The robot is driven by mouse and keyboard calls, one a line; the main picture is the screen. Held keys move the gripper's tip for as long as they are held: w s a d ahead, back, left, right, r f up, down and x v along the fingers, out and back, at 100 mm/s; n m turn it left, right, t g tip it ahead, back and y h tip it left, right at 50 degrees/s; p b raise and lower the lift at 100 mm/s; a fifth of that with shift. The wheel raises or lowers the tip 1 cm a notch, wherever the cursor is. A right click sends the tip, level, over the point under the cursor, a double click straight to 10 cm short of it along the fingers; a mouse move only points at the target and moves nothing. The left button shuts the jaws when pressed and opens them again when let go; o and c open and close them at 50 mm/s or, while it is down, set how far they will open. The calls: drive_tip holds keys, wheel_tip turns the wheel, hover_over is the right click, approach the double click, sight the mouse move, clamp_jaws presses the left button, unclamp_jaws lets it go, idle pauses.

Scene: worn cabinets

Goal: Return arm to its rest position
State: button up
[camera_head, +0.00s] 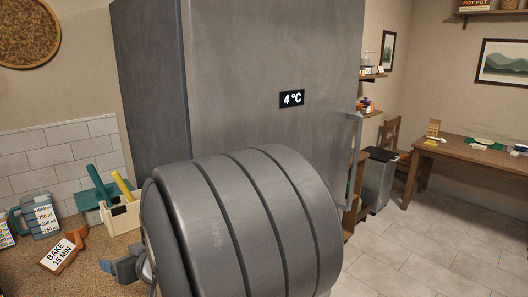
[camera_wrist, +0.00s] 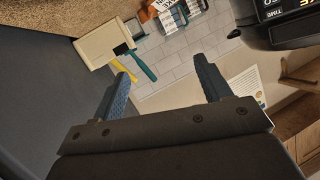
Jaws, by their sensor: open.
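In the wrist view my gripper (camera_wrist: 163,78) has its two blue fingers spread wide, with nothing between them. A small blue part of my gripper (camera_head: 128,266) also shows in the head view, low on the left above the counter. My large grey ribbed arm link fills the lower middle of that view and hides the rest of the arm. The gripper appears apart from the utensil box and the other counter items.
A grey fridge (camera_head: 240,80) reading 4 °C stands close behind my arm. On the counter at left are a cream utensil box (camera_head: 122,216), measuring cups (camera_head: 42,216) and a "BAKE 15 MIN" card (camera_head: 60,252). A black appliance (camera_wrist: 285,22) is near the gripper's right. Floor at right is clear.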

drive_tip(key=w+d+r+m+t+h, duration=0.1)
drive_tip(key=w+d+r+t+h, duration=0.1)
drive_tip(key=d, duration=0.6)
drive_tip(key=w+d+r+m+t+h, duration=0.2)
drive_tip(key=d+h, duration=0.1)
drive_tip(key=d, duration=0.5)
drive_tip(key=shift+d+r+t, duration=0.15)
drive_tip(key=shift+t, duration=0.15)
drive_tip(key=shift+w, duration=0.15)
